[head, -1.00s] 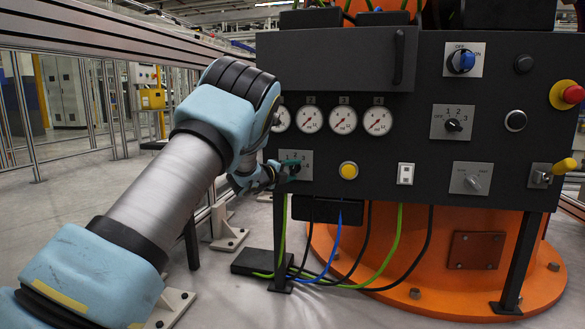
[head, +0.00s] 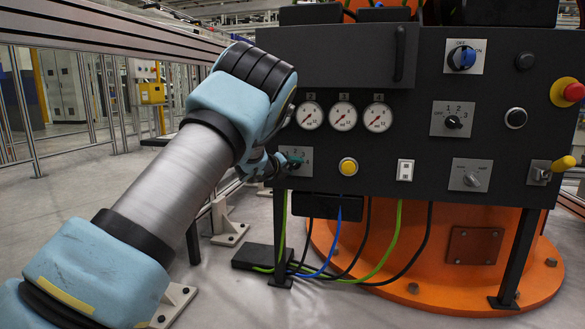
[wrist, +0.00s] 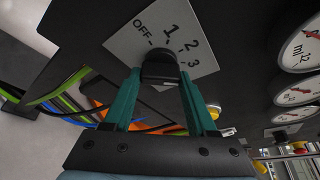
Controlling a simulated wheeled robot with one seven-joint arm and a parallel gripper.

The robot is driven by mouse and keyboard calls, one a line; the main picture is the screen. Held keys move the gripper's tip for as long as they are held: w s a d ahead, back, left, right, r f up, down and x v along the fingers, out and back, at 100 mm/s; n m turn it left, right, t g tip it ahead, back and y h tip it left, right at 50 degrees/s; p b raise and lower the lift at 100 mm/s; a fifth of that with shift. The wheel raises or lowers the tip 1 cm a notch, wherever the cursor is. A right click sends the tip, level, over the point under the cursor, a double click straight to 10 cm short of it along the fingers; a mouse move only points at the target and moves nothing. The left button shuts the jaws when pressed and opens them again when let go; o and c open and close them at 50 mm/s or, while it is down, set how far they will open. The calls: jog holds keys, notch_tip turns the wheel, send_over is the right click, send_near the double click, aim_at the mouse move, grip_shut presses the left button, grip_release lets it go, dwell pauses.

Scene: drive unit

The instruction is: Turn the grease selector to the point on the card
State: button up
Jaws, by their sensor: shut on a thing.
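A black selector knob (wrist: 160,62) sits on a light grey plate (wrist: 140,38) marked OFF, 1, 2 and 3 in the wrist view. In the head view the plate (head: 305,156) is low on the left of the dark panel, partly covered by my gripper (head: 286,163). The two teal fingers of my gripper (wrist: 160,82) are shut on the knob from both sides. The knob's pointer mark is not clear, so I cannot tell its setting. I cannot make out any card in either view.
Pressure gauges (head: 343,117) sit just above the plate. A yellow button (head: 348,167), a white rocker switch (head: 405,171) and a second numbered selector (head: 453,122) lie to the right. Cables (head: 392,250) hang below the panel. A rail fence (head: 100,100) stands left.

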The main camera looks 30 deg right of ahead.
jog(key=o, duration=1.4)
jog(key=shift+c, duration=0.2)
jog(key=p+v, duration=0.3)
jog(key=v, duration=0.7)
jog(key=shift+s+a, duration=0.25)
jog(key=shift+a, duration=0.05)
